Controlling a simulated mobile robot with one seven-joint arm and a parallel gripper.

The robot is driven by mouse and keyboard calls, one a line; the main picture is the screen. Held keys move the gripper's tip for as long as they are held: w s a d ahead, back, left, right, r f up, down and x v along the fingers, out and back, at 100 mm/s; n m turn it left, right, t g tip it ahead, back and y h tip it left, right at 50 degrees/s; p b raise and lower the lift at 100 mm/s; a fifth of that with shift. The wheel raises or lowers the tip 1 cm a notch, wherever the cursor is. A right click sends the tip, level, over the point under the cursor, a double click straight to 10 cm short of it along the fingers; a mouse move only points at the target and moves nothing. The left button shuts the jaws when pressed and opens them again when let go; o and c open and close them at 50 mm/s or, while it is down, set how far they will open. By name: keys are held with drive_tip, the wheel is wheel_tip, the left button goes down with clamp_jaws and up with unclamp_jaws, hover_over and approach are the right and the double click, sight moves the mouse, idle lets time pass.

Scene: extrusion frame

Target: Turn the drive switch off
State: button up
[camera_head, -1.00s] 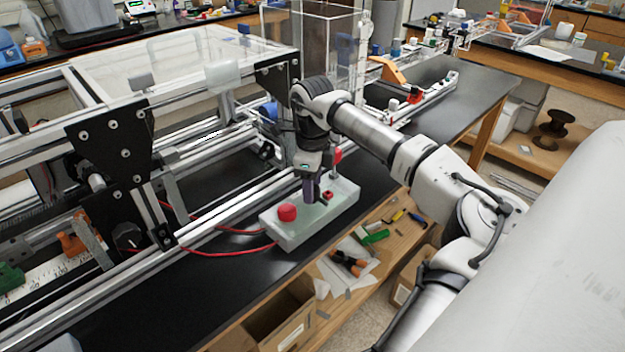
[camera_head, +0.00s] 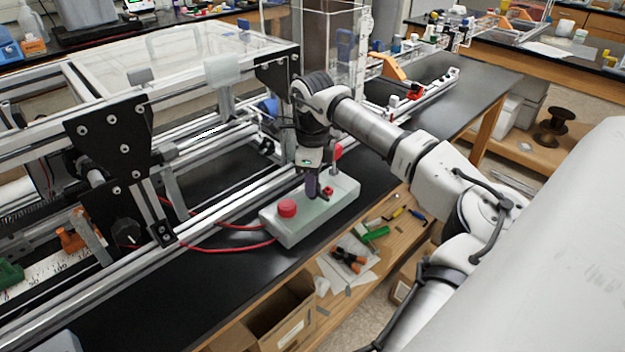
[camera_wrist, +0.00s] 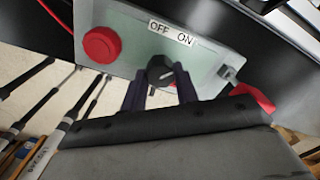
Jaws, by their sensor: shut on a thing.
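The drive switch is a black knob (camera_wrist: 160,72) with a pale mark, on a grey-green control box (camera_head: 325,212). OFF and ON labels (camera_wrist: 171,33) sit above it in the wrist view. My gripper (camera_wrist: 161,90) has one dark finger on each side of the knob and is shut on it. In the head view my gripper (camera_head: 312,188) points down at the box top. The fingers partly hide the knob there, and I cannot tell which label the mark points at.
A red round button (camera_wrist: 101,45) is left of the knob on the box. A red-handled lever (camera_head: 338,151) stands close behind my gripper. Red cables (camera_head: 225,248) run left from the box. The aluminium extrusion frame (camera_head: 210,215) is close behind, and the bench's front edge is near.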

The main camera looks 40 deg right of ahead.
drive_tip(key=n+b, duration=0.1)
drive_tip(key=n, duration=0.3)
drive_tip(key=shift+b, duration=0.35)
drive_tip(key=n+b, duration=0.1)
drive_tip(key=n, duration=0.8)
drive_tip(key=shift+n, duration=1.9)
drive_tip(key=o, duration=1)
drive_tip(key=shift+r+b, duration=0.1)
drive_tip(key=shift+b, duration=0.2)
